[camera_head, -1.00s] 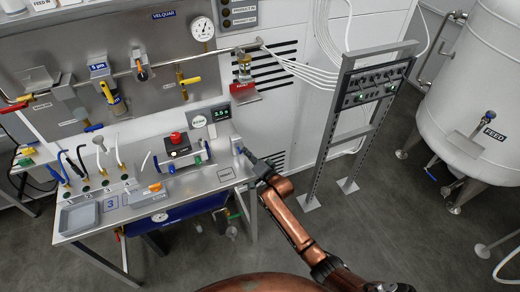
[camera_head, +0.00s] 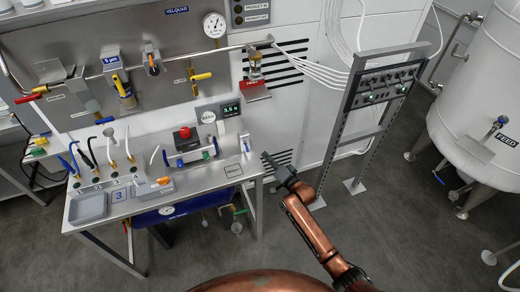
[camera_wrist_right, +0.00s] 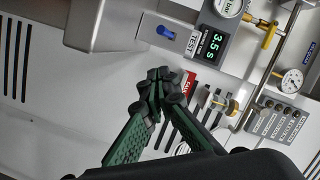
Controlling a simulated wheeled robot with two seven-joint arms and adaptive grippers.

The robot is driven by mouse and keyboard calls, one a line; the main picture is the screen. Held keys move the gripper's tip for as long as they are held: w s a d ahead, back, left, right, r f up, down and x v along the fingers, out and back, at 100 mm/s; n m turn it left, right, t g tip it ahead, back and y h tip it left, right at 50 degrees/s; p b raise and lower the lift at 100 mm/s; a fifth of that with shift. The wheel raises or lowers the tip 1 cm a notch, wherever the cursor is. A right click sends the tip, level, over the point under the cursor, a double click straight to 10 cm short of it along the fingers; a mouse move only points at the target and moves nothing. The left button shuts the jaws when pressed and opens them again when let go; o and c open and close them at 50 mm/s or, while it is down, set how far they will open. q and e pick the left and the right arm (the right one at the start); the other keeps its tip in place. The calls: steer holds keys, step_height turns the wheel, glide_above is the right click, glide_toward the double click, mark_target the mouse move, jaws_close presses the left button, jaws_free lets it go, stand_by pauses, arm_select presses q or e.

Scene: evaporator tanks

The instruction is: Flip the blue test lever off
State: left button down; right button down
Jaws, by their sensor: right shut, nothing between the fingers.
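The blue test lever (camera_wrist_right: 166,32) shows in the right wrist view on a small pale box, with a TEST label beside it and a green digital readout (camera_wrist_right: 217,42) near it. In the head view, its small box (camera_head: 245,143) stands at the right end of the steel bench; the lever's position is too small to tell. My right gripper (camera_head: 268,158) is shut and empty, to the right of the box and apart from it. Its dark fingers with green links (camera_wrist_right: 158,80) show below the lever in the right wrist view. My left gripper is not in view.
The bench (camera_head: 215,175) also carries a box with a red button (camera_head: 185,133), a grey tray (camera_head: 88,207) and several hoses. A steel rack with switches (camera_head: 385,85) and a white tank (camera_head: 475,95) stand to the right. The floor between bench and rack is clear.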

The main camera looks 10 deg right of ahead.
steer(key=s, duration=0.1)
steer(key=s+d+f, duration=0.1)
steer(key=s, duration=0.2)
steer(key=shift+s+d+f, duration=0.2)
steer(key=shift+d+f, duration=0.1)
steer(key=shift+d, duration=0.1)
steer(key=s+d+f+n+g+h, duration=0.15)
steer(key=s+d+f, duration=0.25)
steer(key=s+f, duration=0.65)
steer(key=s+d+f+n+g+h, duration=0.1)
steer(key=s+d+f+g+h, duration=0.35)
steer(key=f, duration=1.15)
steer(key=s+d+f+n+g+y, duration=0.1)
steer(key=s+d+f, duration=0.2)
steer(key=s+f, duration=0.85)
steer(key=s+f+n+g, duration=0.1)
steer(key=s+f, duration=0.5)
steer(key=s, duration=0.7)
steer(key=s+d+f+n+g, duration=0.1)
steer(key=s+f+g, duration=0.3)
steer(key=s, duration=1)
steer(key=s+d+f+n+g+h, duration=0.1)
steer(key=s+f+n+g, duration=0.1)
steer(key=s+f, duration=0.5)
steer(key=s+n, duration=0.1)
steer(key=s, duration=0.5)
steer(key=shift+s+f+g, duration=0.3)
steer(key=shift+f+g, duration=0.1)
